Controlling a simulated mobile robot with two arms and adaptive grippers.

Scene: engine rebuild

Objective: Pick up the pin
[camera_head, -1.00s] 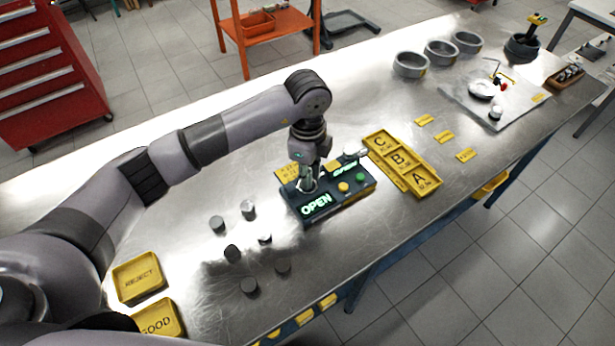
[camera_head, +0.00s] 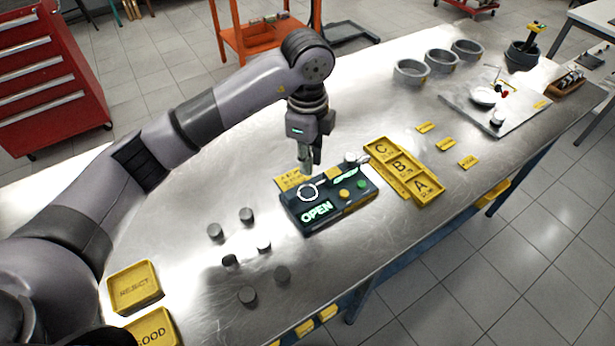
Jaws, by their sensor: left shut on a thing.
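My left gripper (camera_head: 306,168) hangs just above the dark gauge box (camera_head: 325,201). The box has a glowing "OPEN" label, a white lit ring, and yellow and green buttons. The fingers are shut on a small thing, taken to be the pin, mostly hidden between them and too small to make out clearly. The gripper appears clear of the box top. Several short dark grey cylinders, one of them a cylinder (camera_head: 246,215), stand on the metal table to the left of the box. My right gripper is not in view.
Yellow trays marked REJECT (camera_head: 135,287) and GOOD (camera_head: 153,328) lie at the near left. A yellow A-B-C tray (camera_head: 404,170) lies right of the box. Grey rings (camera_head: 410,72) and a plate with parts (camera_head: 505,122) are farther right.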

